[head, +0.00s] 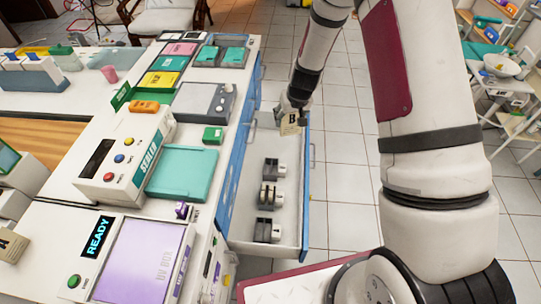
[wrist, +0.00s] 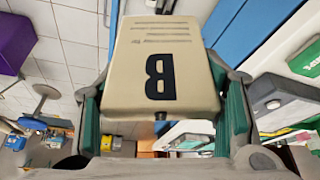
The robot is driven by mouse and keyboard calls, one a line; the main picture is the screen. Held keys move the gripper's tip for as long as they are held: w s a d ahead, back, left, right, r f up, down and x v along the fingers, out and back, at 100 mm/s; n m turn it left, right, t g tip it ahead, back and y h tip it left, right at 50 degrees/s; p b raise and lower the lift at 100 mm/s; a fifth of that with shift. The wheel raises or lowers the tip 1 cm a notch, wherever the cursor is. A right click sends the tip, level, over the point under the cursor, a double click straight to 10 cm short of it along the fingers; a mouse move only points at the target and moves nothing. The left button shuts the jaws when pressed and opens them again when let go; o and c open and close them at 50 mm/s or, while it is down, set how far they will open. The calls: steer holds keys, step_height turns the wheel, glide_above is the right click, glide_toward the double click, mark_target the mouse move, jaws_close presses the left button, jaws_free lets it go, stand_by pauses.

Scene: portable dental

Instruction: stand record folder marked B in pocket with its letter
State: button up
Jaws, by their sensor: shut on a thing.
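My gripper (head: 294,108) is shut on the beige record folder marked B (head: 289,126). It holds the folder above the far end of an open drawer (head: 303,232). In the wrist view the folder (wrist: 165,65) fills the upper middle, its black B upside down, between the two teal-padded fingers of my gripper (wrist: 163,112). In the drawer stand three dark and grey holders: a far one (head: 273,168), a middle one (head: 268,195) and a near one (head: 267,230). No letters are readable on them. The folder is apart from them.
A counter left of the drawer carries a sealer machine (head: 125,155), a teal tray (head: 183,173) and a purple-topped box (head: 145,255). A beige item marked A (head: 12,246) stands at the lower left edge. Tiled floor (head: 345,170) right of the drawer is clear.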

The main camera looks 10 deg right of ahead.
step_height(320, 180, down, 18)
steer(key=a+n+b, duration=0.2)
steer(key=b, duration=0.9)
steer(key=w+f+n+g+y+b, duration=0.1)
steer(key=w+f+n+b, duration=0.3)
steer(key=f+b, duration=0.3)
steer(key=w+f+n+y+b, duration=0.1)
steer(key=w+f+n+b, duration=0.3)
steer(key=w+f+b, duration=0.2)
steer(key=w+a+f+n+g+y+b, duration=0.1)
steer(key=w+f+n+y+b, duration=0.1)
steer(key=w+f+b, duration=0.4)
step_height(320, 180, down, 4)
steer(key=shift+f+n+g+b, duration=0.25)
steer(key=shift+n+b, duration=0.65)
steer(key=shift+b, duration=2.05)
steer(key=shift+w+d+f+n+g+b, duration=0.25)
steer(key=shift+w+d+f+n+b, duration=0.15)
steer(key=shift+b, duration=0.25)
steer(key=shift+s+f+b, duration=0.1)
steer(key=shift+f+b, duration=1.75)
steer(key=shift+f, duration=1.05)
